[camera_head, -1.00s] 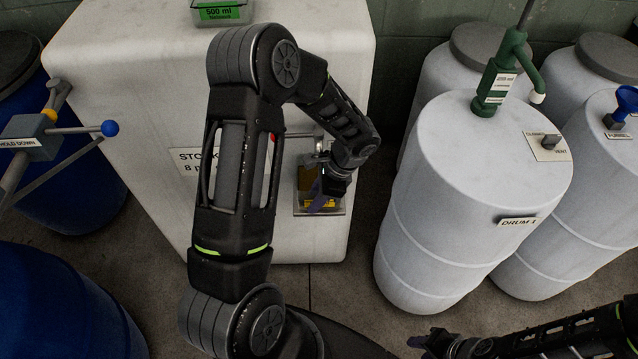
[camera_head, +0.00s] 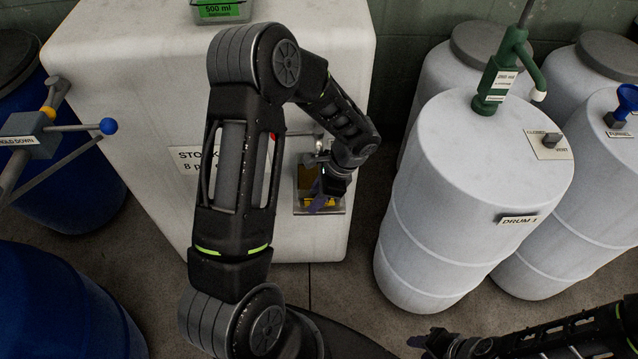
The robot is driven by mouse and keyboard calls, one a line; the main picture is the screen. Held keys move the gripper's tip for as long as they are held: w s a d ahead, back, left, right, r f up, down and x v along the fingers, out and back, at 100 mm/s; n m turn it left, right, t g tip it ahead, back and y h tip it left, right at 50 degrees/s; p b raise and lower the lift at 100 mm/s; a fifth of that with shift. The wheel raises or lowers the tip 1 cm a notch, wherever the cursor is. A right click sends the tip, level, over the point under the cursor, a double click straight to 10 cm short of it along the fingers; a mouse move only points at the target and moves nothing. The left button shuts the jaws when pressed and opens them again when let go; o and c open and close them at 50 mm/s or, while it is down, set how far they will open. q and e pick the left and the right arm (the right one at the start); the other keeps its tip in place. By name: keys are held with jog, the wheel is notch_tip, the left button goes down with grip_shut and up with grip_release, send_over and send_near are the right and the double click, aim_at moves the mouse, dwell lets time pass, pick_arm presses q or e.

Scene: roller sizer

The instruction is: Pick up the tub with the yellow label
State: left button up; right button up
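A tub with a yellow label (camera_head: 309,203) stands on a small shelf at the front of the white tank, below a tap. My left gripper (camera_head: 319,201) is right at this tub and covers part of it. Whether its fingers touch the tub, and how far apart they are, I cannot make out. My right gripper (camera_head: 416,342) shows at the bottom edge, low and away from the tub. Its fingers are too dark and partly cut off to judge.
The white tank (camera_head: 130,80) has a tub with a green label (camera_head: 220,12) on top. A white drum (camera_head: 470,200) with a green pump (camera_head: 497,75) stands to the right, near other drums. Blue drums (camera_head: 60,310) are at left. Floor shows between tank and drum.

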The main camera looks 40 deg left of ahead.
dwell(0.3)
pick_arm(q)
grip_shut()
dwell(1.3)
